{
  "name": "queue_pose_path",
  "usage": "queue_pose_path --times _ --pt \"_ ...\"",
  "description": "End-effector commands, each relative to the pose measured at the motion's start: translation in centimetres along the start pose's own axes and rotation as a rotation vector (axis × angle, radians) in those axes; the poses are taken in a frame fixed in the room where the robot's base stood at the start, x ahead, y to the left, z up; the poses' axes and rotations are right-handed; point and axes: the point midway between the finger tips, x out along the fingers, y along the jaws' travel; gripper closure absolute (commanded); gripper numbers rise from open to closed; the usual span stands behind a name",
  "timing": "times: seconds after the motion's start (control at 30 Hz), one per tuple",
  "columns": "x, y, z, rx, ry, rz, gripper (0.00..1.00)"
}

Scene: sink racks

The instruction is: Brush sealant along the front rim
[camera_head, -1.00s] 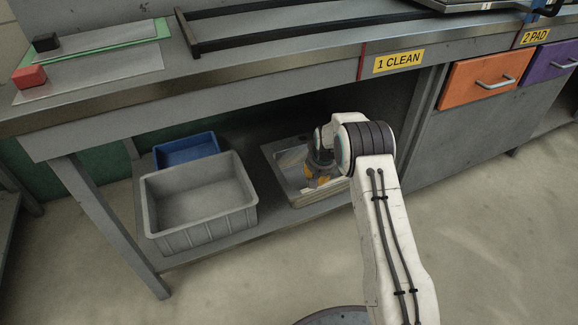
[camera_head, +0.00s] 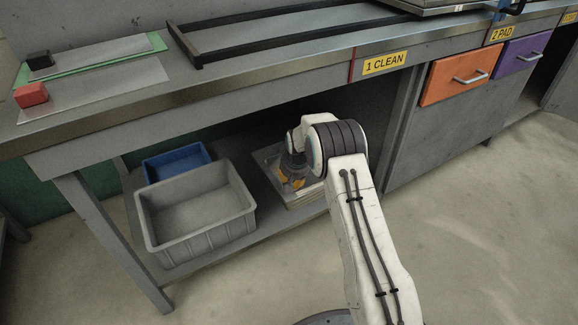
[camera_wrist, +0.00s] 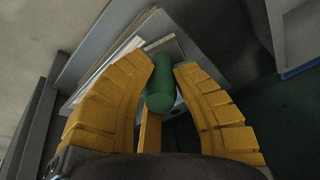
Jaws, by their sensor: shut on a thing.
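My gripper (camera_wrist: 165,62), with curved yellow fingers, is shut on a green rounded thing (camera_wrist: 160,93) in the wrist view. The green thing looks like a smooth cylinder; I cannot tell whether it is a brush. In the head view my gripper (camera_head: 293,179) is under the bench, at the pale flat stack (camera_head: 305,197) on the lower shelf. My arm hides part of that stack, and the held thing does not show there. I cannot make out a front rim with sealant in either view.
A grey bin (camera_head: 200,243) and a blue bin (camera_head: 172,163) stand on the lower shelf, left of my gripper. The bench top (camera_head: 240,82) is above it. An orange drawer (camera_head: 460,75) is at the right. The floor (camera_head: 480,230) there is clear.

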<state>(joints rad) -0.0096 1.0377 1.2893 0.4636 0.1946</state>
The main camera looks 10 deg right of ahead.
Motion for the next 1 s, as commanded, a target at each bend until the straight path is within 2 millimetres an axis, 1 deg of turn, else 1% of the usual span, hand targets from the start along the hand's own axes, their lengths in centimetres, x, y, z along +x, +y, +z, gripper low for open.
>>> queue_pose_path --times 0.03,0.2,0.6,1.0 --pt "-0.6 0.0 0.0 0.0 -0.005 0.001 1.0" --pt "-2.1 -0.1 -0.5 0.0 -0.005 0.001 1.0" --pt "-5.3 -0.3 -1.4 0.0 -0.005 0.001 1.0" --pt "-5.5 -0.3 -1.4 0.0 -0.006 0.001 1.0"
